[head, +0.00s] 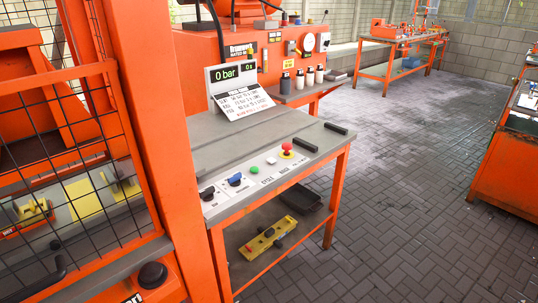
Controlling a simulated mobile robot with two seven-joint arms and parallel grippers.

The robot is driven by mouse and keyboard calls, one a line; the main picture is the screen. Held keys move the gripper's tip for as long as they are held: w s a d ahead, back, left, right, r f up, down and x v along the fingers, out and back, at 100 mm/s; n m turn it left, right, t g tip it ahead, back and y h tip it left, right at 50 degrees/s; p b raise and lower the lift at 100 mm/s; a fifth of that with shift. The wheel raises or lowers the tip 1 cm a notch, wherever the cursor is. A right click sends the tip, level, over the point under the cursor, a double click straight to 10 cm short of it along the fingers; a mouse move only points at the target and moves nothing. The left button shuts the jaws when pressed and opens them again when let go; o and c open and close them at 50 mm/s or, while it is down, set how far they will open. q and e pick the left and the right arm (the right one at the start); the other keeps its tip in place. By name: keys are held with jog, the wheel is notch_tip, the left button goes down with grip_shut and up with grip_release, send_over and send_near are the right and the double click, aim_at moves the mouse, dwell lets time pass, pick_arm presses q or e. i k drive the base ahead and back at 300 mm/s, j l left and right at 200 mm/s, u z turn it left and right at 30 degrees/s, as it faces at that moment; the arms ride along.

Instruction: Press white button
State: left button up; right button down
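The white button (271,160) is a small round cap on the sloping control panel at the front edge of the grey-topped orange table (290,122). It sits between a green button (254,169) on its left and a red mushroom button (287,148) on a yellow base on its right. Nothing covers it. Further left on the panel are a blue knob (235,179) and a black knob (207,192). Neither of my grippers is in view.
An orange mesh cage (176,130) stands close at the left. A display (224,73) reading 0 bar and a sign stand on the table. The paved floor (400,150) at the right is clear.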

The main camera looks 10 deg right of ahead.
aim_at(271, 160)
jog(key=i+l+u, duration=0.1)
jog(key=l, duration=0.2)
jog(key=i+l+u, duration=0.1)
jog(key=l, duration=0.2)
jog(key=i+l+u, duration=0.25)
jog(key=l, duration=0.4)
